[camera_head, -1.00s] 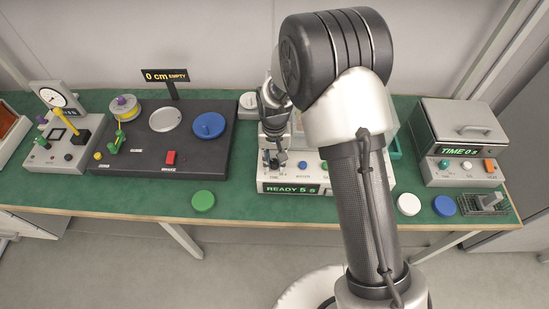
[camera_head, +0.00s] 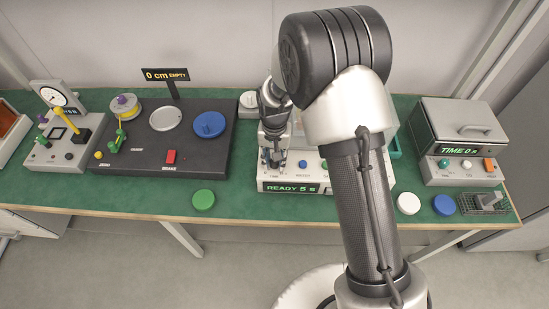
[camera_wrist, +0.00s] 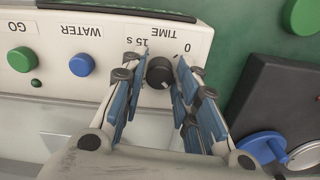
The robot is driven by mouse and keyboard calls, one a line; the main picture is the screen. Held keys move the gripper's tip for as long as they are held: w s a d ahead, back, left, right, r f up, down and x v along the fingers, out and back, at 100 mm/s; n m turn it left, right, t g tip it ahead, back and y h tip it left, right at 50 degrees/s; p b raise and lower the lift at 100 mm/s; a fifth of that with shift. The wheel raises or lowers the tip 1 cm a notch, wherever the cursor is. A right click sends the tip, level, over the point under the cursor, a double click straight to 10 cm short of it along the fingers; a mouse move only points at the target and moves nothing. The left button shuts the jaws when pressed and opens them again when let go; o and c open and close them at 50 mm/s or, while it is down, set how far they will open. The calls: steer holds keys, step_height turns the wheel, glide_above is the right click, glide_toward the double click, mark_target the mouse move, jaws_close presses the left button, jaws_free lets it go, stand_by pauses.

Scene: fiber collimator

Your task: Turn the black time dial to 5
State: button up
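The black time dial (camera_wrist: 159,73) is on the white panel in the wrist view, beside the upside-down label TIME and the marks 0 and 15 s. A pale pointer mark shows on its lower right part. My gripper (camera_wrist: 157,68) has its blue-padded fingers on either side of the dial, with a narrow gap at each side. It is open and holds nothing. In the head view my gripper (camera_head: 275,158) is over the left end of the white machine, where it hides the dial. The machine's display (camera_head: 292,188) reads READY 5 s.
A blue WATER button (camera_wrist: 82,65) and a green GO button (camera_wrist: 22,59) sit along the same panel. A black console (camera_head: 135,165) stands to the left, and a grey box with a TIME 0 s display (camera_head: 459,151) to the right. A green disc (camera_head: 203,199) lies near the front edge.

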steer(key=o, duration=0.3)
steer(key=shift+r, duration=6)
